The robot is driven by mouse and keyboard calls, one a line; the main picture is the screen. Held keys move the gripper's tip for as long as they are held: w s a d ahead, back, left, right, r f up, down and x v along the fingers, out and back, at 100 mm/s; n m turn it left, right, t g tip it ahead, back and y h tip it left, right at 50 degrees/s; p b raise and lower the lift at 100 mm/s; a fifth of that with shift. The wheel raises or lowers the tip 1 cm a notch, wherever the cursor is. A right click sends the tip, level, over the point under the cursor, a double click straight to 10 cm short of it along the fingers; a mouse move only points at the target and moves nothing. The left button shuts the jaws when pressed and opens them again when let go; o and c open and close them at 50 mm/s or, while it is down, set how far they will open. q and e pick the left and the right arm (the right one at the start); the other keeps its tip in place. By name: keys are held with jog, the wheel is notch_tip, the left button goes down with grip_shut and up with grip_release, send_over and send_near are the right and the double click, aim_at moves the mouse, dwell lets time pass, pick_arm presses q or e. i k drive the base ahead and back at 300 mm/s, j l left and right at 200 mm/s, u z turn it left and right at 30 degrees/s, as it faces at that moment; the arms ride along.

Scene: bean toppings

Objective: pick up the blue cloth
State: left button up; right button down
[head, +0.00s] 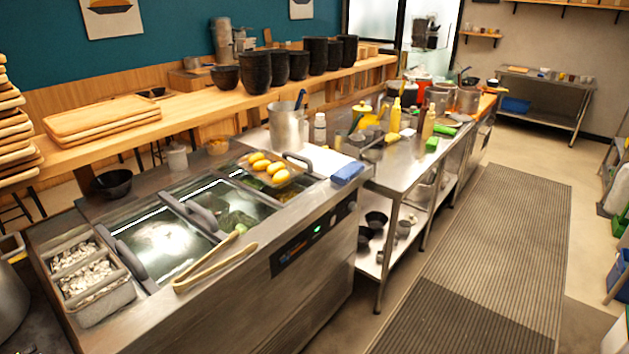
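A folded blue cloth (348,172) lies at the right end of the steel counter unit (250,283), by its front corner. It sits just right of a white sheet or board (316,164) and nothing covers it. Neither of my grippers shows in the head view.
Wooden tongs (214,268) lie at the unit's front edge. Lemons or yellow buns on a tray (270,170) and a tall steel pot (287,128) stand left of the cloth. A steel table (395,170) with bottles adjoins on the right. The striped floor mat (490,250) is clear.

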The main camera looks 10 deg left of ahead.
aim_at(345, 174)
jog(key=i+l+u, duration=0.15)
jog(key=i+l, duration=1.15)
